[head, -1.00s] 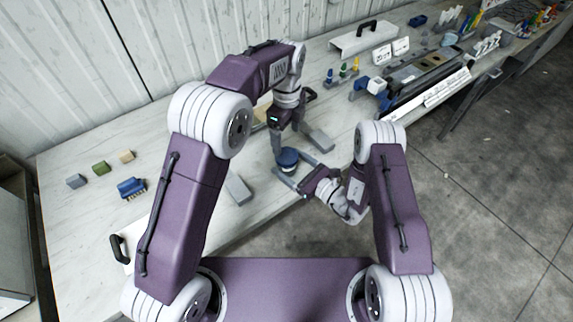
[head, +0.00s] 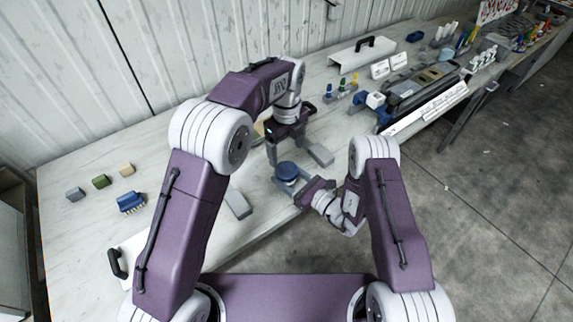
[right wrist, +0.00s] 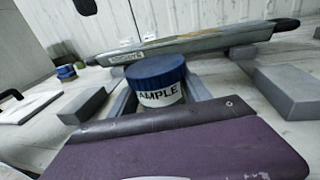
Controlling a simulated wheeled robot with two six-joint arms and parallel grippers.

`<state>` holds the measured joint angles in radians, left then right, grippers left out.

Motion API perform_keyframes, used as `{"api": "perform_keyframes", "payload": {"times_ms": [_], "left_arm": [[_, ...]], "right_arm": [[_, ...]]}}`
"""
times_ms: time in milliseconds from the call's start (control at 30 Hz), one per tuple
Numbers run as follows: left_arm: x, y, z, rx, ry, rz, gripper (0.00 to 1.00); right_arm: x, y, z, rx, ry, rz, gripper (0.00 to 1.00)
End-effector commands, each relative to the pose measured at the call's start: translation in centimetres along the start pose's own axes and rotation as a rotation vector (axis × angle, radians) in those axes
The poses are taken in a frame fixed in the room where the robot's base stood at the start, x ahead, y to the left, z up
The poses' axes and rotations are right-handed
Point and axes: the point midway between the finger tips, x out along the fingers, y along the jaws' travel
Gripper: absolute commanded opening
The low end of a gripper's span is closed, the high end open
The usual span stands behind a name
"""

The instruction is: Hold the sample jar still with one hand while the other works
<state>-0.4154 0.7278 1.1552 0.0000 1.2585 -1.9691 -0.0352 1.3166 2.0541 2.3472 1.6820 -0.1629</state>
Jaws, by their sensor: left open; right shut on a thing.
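The sample jar (head: 287,171) has a blue lid and stands upright near the bench's front edge. In the right wrist view the jar (right wrist: 158,82) shows a white label reading "AMPLE", its first letter hidden. My right gripper (head: 289,180) is shut on the jar from the front right, with a grey finger on each side of it. My left gripper (head: 287,150) is open and empty, just behind and above the lid, fingers pointing down.
Grey blocks lie left (head: 238,204) and right (head: 320,155) of the jar. A long grey tray-like thing (right wrist: 190,43) with black handles lies behind it. A blue brush (head: 131,202) and small blocks (head: 101,181) sit at left. A rack of coloured bottles (head: 341,90) stands farther back.

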Motion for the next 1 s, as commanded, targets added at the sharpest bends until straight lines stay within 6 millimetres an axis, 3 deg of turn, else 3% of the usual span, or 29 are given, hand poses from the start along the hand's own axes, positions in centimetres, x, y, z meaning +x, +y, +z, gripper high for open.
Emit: {"api": "perform_keyframes", "payload": {"times_ms": [133, 300, 467, 800, 1000], "left_arm": [[0.0, 0.0, 0.0, 0.307, 0.0, 0.0, 0.83], [0.0, 0.0, 0.0, 0.505, 0.0, 0.0, 0.83], [0.3, 0.0, 0.0, 0.526, 0.001, 0.001, 0.83], [6.1, 0.1, -0.1, 0.523, 0.002, 0.002, 0.83], [7.9, 0.0, 0.0, 0.522, 0.0, -0.001, 0.83]], "right_arm": [[0.0, 0.0, 0.0, 0.0, 0.0, 0.0, 0.0], [0.0, 0.0, 0.0, 0.0, 0.0, 0.0, 0.0], [0.0, 0.0, 0.0, 0.0, 0.0, 0.0, 0.0], [0.0, 0.0, 0.0, 0.0, 0.0, 0.0, 0.0], [0.0, 0.0, 0.0, 0.0, 0.0, 0.0, 0.0]]}}
